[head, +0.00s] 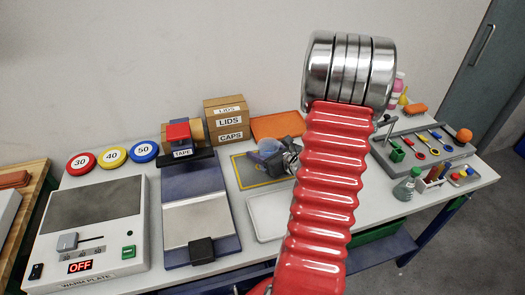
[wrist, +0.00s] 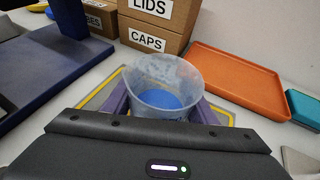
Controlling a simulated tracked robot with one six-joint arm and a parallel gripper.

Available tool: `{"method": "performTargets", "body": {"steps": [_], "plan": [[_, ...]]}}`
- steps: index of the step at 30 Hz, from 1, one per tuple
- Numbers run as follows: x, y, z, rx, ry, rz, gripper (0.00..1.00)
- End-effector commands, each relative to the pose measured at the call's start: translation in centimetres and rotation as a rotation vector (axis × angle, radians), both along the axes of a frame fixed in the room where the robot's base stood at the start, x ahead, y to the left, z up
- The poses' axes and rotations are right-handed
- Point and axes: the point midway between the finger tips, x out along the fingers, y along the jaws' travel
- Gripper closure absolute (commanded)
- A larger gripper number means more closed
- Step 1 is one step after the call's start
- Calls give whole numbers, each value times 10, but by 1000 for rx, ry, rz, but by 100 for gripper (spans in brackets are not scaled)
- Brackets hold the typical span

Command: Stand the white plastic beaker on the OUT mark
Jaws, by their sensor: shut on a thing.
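The white plastic beaker (wrist: 165,82) is translucent, with blue showing in its bottom. It is upright in the wrist view, between the purple fingers of my gripper (wrist: 163,104), which is shut on it. In the head view the beaker (head: 268,148) is partly hidden by my gripper (head: 279,157). Both are over a grey mat with a yellow border (head: 244,182), which also shows around the beaker in the wrist view (wrist: 222,114). No OUT lettering is readable on the mat. I cannot tell whether the beaker's base touches it.
LIDS and CAPS boxes (head: 228,120) and an orange tray (head: 276,126) stand behind the mat. A pale tray (head: 262,222) lies in front. A blue device with a metal plate (head: 197,222) is to the left. My red arm hides part of the table.

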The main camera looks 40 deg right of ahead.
Motion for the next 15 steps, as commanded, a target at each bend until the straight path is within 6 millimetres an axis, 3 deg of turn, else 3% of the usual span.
{"method": "performTargets", "body": {"steps": [9, 15], "plan": [[0, 0, -1, 0, 0, 0, 29], [0, 0, 0, 0, 0, 0, 29]]}}
